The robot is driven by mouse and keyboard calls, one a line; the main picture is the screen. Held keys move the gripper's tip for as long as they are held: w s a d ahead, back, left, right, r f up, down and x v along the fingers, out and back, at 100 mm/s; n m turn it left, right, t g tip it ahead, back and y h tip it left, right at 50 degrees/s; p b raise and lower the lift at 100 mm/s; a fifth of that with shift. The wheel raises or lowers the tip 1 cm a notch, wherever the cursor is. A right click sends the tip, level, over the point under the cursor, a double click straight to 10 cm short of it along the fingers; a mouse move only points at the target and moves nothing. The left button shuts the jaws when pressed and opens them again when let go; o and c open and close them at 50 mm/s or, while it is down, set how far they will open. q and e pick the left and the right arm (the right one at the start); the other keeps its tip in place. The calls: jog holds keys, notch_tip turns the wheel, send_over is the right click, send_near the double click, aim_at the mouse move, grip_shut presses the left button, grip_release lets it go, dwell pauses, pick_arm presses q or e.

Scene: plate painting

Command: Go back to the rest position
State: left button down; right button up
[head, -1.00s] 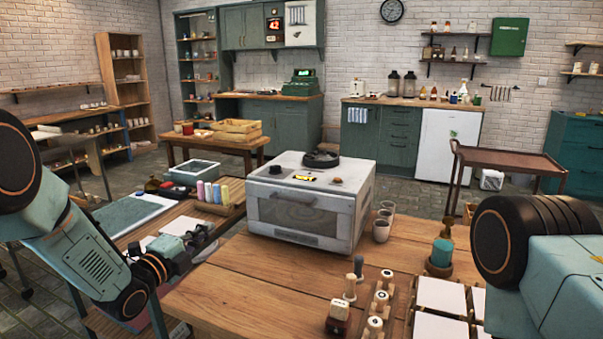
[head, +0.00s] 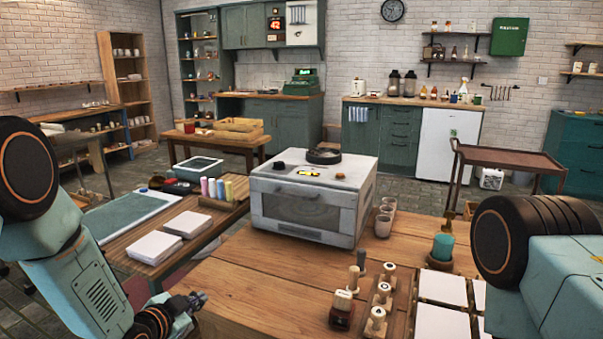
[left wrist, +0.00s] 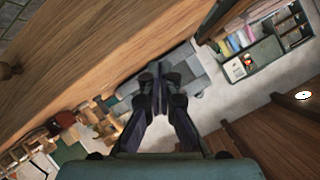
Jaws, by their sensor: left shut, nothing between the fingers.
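My left gripper (head: 192,300) is shut and empty. In the head view it is low at the left, by the left edge of the wooden table (head: 245,275). In the left wrist view its dark fingers (left wrist: 160,75) are together, with nothing between them. A wooden edge and the floor show around them in that view. My right arm shows only as a teal link and black joint at the right edge of the head view. Its gripper is out of sight.
A white oven (head: 305,210) stands on the table, with cups (head: 383,225) at its right. Stamps (head: 378,300) and white tiles (head: 440,325) lie near the front. A side table at left bears white stacks (head: 155,247) and colored bottles (head: 217,188).

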pick_arm(q)
jog(key=s+f+n+g+y+b, duration=0.25)
jog(key=s+f+n+g, duration=0.4)
jog(key=s+f, duration=1.05)
jog(key=s+f+n+g+b, duration=0.2)
jog(key=s+f+g+b, duration=0.1)
jog(key=s, duration=0.9)
jog(key=s+f+n+g+b, duration=0.1)
jog(key=s+f+g+b, duration=0.2)
jog(key=s, duration=1)
notch_tip(320, 180, down, 2)
jog(key=shift+s+f+n, duration=0.1)
jog(key=shift+s+n, duration=0.15)
jog(key=shift+n, duration=0.1)
jog(key=shift+d, duration=0.1)
